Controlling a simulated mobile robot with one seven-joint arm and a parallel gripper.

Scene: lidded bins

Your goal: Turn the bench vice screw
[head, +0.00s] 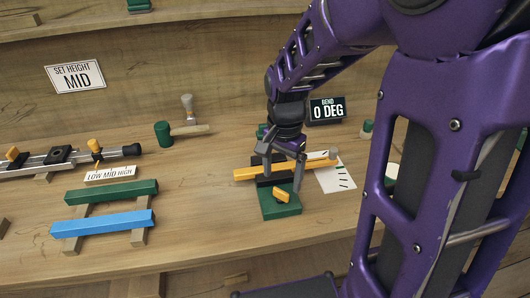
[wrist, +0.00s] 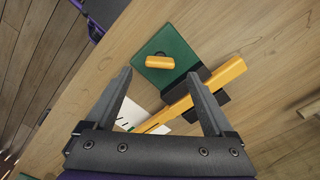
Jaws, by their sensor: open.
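The bench vice has a green base (head: 279,211) and dark jaws; its base also shows in the wrist view (wrist: 180,50). A short orange handle (head: 282,195), which looks like the screw's, sits on the front of the base and shows in the wrist view (wrist: 159,62). A yellow bar (head: 248,174) runs across between the dark jaws; it also shows in the wrist view (wrist: 226,75). My gripper (head: 283,172) is open above the vice. In the wrist view its fingers (wrist: 158,74) are spread with nothing held, and the handle appears just beyond their tips.
A display (head: 327,110) reads "BEND 0 DEG". A white marked card (head: 335,179) lies beside the vice. A green mallet (head: 163,133), green bar (head: 110,191), blue bar (head: 102,223) and metal rail (head: 60,158) are to the left. Bare bench lies between them and the vice.

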